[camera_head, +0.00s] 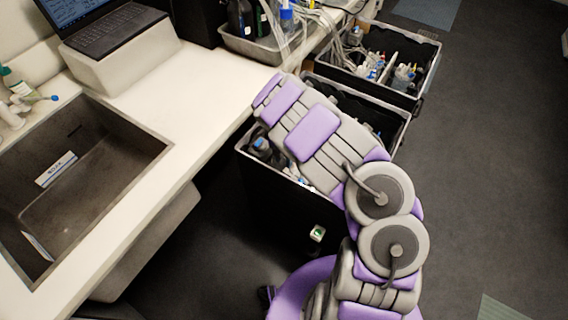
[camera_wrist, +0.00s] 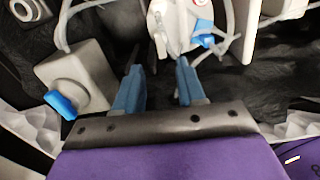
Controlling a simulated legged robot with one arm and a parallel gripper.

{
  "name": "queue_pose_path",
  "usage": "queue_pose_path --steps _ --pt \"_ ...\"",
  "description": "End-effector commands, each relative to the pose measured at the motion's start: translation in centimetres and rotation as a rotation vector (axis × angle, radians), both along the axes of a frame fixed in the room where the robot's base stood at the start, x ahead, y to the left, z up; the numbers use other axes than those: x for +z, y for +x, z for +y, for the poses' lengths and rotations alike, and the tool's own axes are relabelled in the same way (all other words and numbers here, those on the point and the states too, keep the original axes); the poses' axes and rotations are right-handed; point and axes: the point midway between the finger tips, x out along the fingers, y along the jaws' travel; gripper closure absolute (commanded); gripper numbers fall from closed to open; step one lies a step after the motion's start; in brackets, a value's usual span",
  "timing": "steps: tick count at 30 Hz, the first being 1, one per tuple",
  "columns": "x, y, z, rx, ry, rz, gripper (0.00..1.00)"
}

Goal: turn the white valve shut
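In the wrist view my gripper (camera_wrist: 159,68) is open, its two blue-grey fingers apart with nothing held between them. A white fitting (camera_wrist: 177,28) with thin pale tubes and a small blue part lies just beyond the fingertips, near the top edge. It may be the white valve, but its handle is not clear. In the head view my purple and grey arm reaches over a black bin (camera_head: 262,185), and my gripper is hidden there.
A pale container (camera_wrist: 82,75) with a blue cap (camera_wrist: 60,104) sits left of the fingers on dark lining. A white counter (camera_head: 185,95) with a sink (camera_head: 130,205) is at left. A second black bin (camera_head: 420,95) stands behind. The floor (camera_head: 490,160) at right is clear.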

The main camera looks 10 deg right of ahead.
Motion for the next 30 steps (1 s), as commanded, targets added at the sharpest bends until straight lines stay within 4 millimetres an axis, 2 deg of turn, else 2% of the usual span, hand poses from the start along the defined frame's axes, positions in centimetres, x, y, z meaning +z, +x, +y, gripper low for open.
queue_pose_path --steps 1,6,12,15,20,30 --pt "1.4 0.1 -0.1 0.000 -0.003 -0.004 0.61" --pt "5.0 0.1 -0.1 0.000 -0.002 -0.003 0.61" --pt "8.4 0.2 -0.1 -0.001 -0.001 -0.003 0.61" --pt "9.5 0.2 0.0 0.000 -0.001 -0.002 0.61" --pt "10.2 0.1 0.0 0.000 -0.001 -0.001 0.61" --pt "10.2 0.1 0.0 0.000 0.000 0.000 0.61"
